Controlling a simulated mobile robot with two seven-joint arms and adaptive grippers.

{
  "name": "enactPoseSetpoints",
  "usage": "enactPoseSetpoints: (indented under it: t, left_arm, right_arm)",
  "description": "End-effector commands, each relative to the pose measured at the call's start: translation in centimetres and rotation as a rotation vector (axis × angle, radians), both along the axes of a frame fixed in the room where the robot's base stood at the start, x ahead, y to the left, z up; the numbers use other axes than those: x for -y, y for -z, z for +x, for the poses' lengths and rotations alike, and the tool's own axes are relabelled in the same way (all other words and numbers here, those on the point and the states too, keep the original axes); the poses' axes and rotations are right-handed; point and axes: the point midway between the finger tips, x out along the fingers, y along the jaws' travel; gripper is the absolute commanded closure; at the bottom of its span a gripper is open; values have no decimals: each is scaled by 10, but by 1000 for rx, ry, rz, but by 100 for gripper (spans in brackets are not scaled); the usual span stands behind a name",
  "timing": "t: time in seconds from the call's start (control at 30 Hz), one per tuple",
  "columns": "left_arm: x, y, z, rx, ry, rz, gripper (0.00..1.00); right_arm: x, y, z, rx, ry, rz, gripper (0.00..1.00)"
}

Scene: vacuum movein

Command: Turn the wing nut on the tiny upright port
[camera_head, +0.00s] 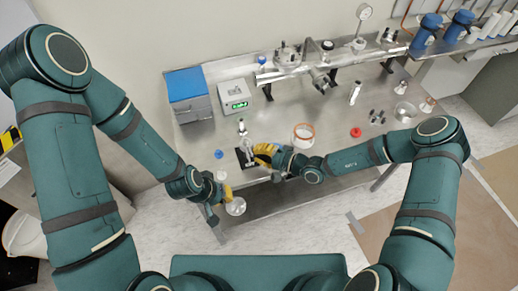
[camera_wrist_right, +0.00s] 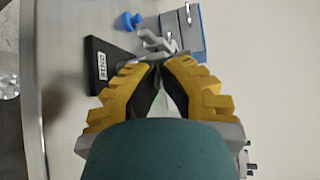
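A small silver port (camera_head: 248,147) stands on a black base (camera_head: 243,158) near the front edge of the metal bench. In the right wrist view the base (camera_wrist_right: 108,66) carries a white label, and the silver port and clamp (camera_wrist_right: 157,41) lie just beyond my fingertips. I cannot pick out the wing nut clearly. My right gripper (camera_head: 262,151) is at the port's right side; in its wrist view the yellow fingertips (camera_wrist_right: 160,63) come together. Whether they pinch a metal part is unclear. My left gripper (camera_head: 226,190) is low, before the bench's front edge; its fingers are too small to judge.
A blue cap (camera_head: 219,154) lies left of the base. A small metal fitting (camera_head: 242,127), a scale (camera_head: 234,96) and a blue-topped box (camera_head: 187,95) stand behind. A white orange-rimmed bowl (camera_head: 303,135) and a red ring (camera_head: 356,132) are to the right. A pale round object (camera_head: 236,206) shows beside my left gripper.

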Motion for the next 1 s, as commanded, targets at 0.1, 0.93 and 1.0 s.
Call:
enactPoseSetpoints:
  t: [0.1,0.93,1.0]
  left_arm:
    - [0,-4,0,0,0,-1,100]
    - [0,-4,0,1,-1,0,100]
    - [0,-4,0,1,-1,0,100]
  right_arm:
    - [-2,-3,0,-9,-2,2,100]
    - [0,-1,0,-14,0,-4,50]
    - [3,-1,-1,-13,1,-5,50]
